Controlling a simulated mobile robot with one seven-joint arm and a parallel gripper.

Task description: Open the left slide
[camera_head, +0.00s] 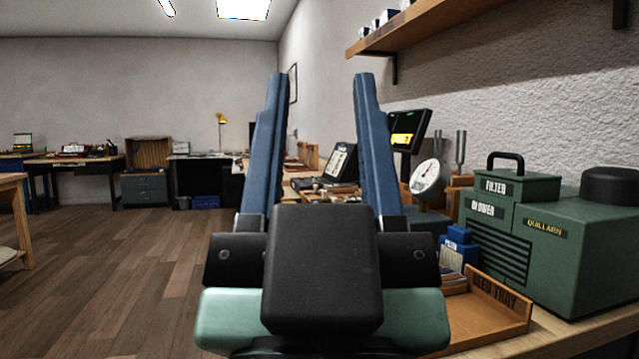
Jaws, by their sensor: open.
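My gripper (320,85) fills the middle of the view, with two long blue fingers pointing up and away from me. The fingers stand wide apart with nothing between them, so it is open and empty. I cannot pick out a left slide for certain. A low grey-blue cabinet (144,190) with drawer fronts stands far off at the left, under a wooden box-like unit (148,153). My gripper is well away from it and touches nothing that I can see. My gripper hides part of the workbench behind it.
On the right, a wooden bench (560,338) along the wall carries a green blower box (555,240), a reed tray (490,305), a dial gauge (426,176) and a display (408,130). A shelf (425,30) hangs above. Wooden floor (130,260) lies open at left.

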